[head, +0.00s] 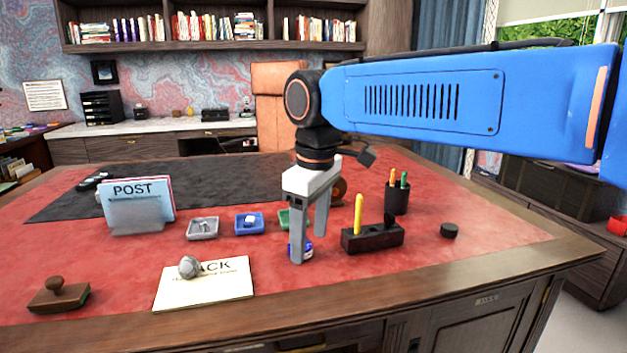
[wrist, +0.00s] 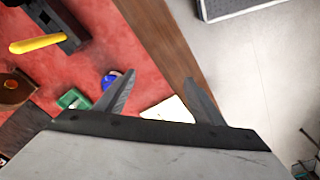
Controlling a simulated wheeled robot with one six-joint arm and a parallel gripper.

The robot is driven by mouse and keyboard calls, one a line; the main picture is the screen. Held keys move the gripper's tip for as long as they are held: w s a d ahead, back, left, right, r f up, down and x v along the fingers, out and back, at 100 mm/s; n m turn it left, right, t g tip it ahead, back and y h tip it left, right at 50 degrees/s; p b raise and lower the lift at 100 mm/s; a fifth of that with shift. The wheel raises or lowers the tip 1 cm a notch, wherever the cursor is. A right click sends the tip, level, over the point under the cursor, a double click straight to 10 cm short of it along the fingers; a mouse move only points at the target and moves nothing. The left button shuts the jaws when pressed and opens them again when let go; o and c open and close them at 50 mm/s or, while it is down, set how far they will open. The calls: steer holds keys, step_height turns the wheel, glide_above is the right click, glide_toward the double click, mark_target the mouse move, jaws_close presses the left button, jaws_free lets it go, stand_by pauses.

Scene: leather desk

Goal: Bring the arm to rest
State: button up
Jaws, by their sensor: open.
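My gripper (head: 308,232) hangs from my blue arm over the red leather desk top (head: 400,250), pointing down. Its two grey fingers are apart and nothing is between them. In the wrist view the open fingers (wrist: 160,95) show above the desk's wooden edge (wrist: 165,45). A small blue object (head: 306,248) shows behind the fingers in the head view; it also shows beside one finger in the wrist view (wrist: 110,78). Whether a finger touches it I cannot tell.
A black holder (head: 372,238) with a yellow stick and a pen cup (head: 397,198) stand right of my gripper. A green tray (head: 287,216), blue tray (head: 249,224), grey tray (head: 202,229) and POST rack (head: 135,214) stand left. A card (head: 215,290) bears a grey lump (head: 189,267).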

steer(key=s+d+f+m+t, duration=0.1)
steer(key=s+d+f+m, duration=0.15)
steer(key=d, duration=0.65)
steer(key=s+d+f+m+t, duration=0.1)
steer(key=s+d+f+m, duration=0.15)
steer(key=d, duration=0.55)
steer(key=s+d+f+m+t, duration=0.1)
steer(key=s+d+f+m, duration=0.6)
steer(key=s+d+f, duration=0.3)
step_height(320, 180, down, 2)
steer(key=d, duration=0.2)
steer(key=shift+d+f+m+t+h, duration=0.25)
steer(key=shift+d+m+t+h, duration=0.05)
steer(key=shift+d+t+h, duration=0.1)
